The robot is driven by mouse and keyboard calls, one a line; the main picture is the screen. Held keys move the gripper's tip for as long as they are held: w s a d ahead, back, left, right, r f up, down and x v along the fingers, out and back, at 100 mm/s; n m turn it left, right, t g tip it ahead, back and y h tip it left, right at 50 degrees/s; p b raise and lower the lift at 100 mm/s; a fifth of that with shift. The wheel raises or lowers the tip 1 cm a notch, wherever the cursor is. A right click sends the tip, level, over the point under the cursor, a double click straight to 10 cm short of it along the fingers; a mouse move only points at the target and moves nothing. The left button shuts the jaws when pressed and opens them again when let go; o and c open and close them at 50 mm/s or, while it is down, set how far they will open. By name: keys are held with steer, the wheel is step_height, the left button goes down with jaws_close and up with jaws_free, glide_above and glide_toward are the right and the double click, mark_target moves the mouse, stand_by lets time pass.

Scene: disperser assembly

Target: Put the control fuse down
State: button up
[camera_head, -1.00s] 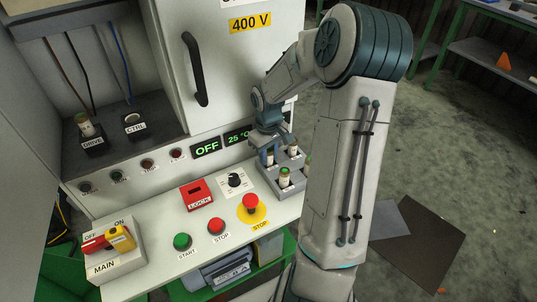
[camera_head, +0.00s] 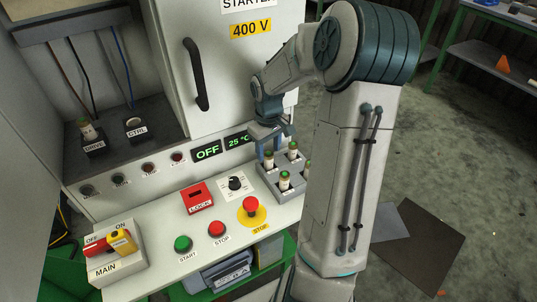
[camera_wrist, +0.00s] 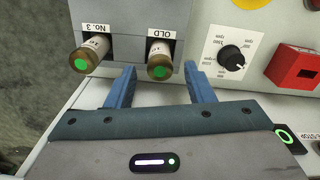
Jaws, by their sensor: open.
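A fuse with a green-dotted brown cap and pale body (camera_wrist: 160,62) stands in the rack slot labelled OLD. It is likely the control fuse. In the head view it shows just below my gripper, at the rack's back left (camera_head: 268,160). My gripper (camera_head: 270,137) is open above the grey fuse rack (camera_head: 289,192). In the wrist view its blue fingers (camera_wrist: 161,72) are spread on both sides of the OLD fuse, with gaps and nothing held. Another fuse (camera_wrist: 90,54) stands in the slot labelled No. 3.
More fuses stand in the rack, such as the front one (camera_head: 284,181). The CTRL holder (camera_head: 135,126) looks empty; the DRIVE holder (camera_head: 94,147) carries a fuse. The rotary knob (camera_head: 235,184), red LOCK piece (camera_head: 196,197) and emergency stop (camera_head: 250,204) are left of the rack.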

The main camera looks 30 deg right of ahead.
step_height(320, 180, up, 8)
steer(key=shift+f+p, duration=0.2)
steer(key=shift+p, duration=0.3)
steer(key=s+a+r+m+t, duration=0.1)
steer(key=s+a+r, duration=0.1)
steer(key=s+a, duration=0.5)
steer(key=s+a+r+m+t, duration=0.1)
steer(key=s+a+r, duration=0.2)
steer(key=s+a, duration=0.4)
steer(key=s, duration=0.4)
steer(key=shift+s+a+m, duration=0.15)
steer(key=shift+s+m, duration=0.15)
steer(key=shift+s, duration=0.1)
